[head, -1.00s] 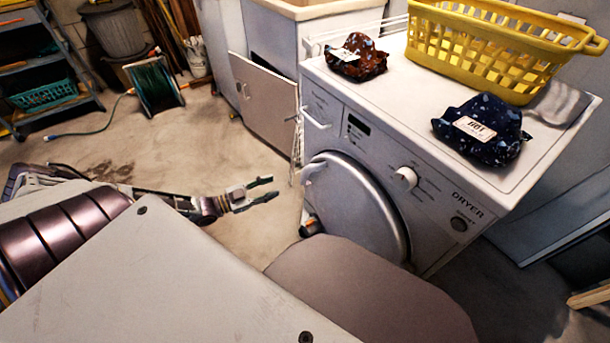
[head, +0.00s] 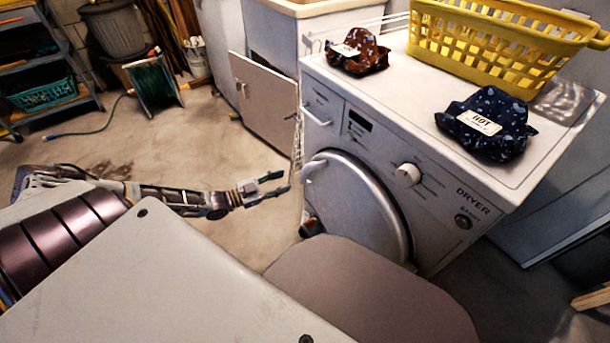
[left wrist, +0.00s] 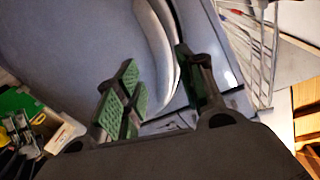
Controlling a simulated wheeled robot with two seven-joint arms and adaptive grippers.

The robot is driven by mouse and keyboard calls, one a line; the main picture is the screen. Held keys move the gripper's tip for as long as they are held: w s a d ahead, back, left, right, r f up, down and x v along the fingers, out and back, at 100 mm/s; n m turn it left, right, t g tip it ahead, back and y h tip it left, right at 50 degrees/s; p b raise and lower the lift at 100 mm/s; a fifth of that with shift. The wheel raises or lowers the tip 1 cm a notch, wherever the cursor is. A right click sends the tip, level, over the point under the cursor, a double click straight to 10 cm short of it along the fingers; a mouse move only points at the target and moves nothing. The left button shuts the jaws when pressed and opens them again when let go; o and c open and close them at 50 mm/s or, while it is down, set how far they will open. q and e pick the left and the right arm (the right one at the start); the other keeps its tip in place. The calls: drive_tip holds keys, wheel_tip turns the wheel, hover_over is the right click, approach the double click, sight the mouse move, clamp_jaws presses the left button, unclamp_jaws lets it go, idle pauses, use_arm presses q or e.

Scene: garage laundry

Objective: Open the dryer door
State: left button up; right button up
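The white dryer (head: 440,195) stands at the right in the head view. Its round grey door (head: 362,212) is closed, with a pale handle (head: 313,168) at the door's upper left edge. My left gripper (head: 284,183) is just left of the handle, open and empty, its fingers pointing at the dryer. In the left wrist view, the curved pale handle (left wrist: 160,45) shows beyond and between the parted green-padded fingers (left wrist: 160,88). I cannot tell whether they touch it. My right gripper is not in view.
A brown cloth bundle (head: 358,52), a dark blue bundle with a "HOT" tag (head: 490,122) and a yellow basket (head: 500,50) sit on the dryer. An open cabinet door (head: 264,103) stands behind my left gripper. The floor at left (head: 190,130) is mostly clear.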

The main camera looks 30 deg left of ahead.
sight(303, 174)
use_arm(q)
drive_tip(key=b+x, duration=0.2)
drive_tip(key=x, duration=0.3)
drive_tip(key=shift+b+x, duration=1.15)
drive_tip(key=shift+x, duration=0.95)
drive_tip(key=shift+w+d, duration=0.15)
drive_tip(key=shift+w, duration=0.05)
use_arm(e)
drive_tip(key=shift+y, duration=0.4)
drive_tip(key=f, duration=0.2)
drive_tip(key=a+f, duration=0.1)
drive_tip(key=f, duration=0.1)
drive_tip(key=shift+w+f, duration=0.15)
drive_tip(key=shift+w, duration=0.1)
use_arm(q)
drive_tip(key=shift+c, duration=0.5)
drive_tip(key=shift+c, duration=1.1)
drive_tip(key=c, duration=0.5)
clamp_jaws()
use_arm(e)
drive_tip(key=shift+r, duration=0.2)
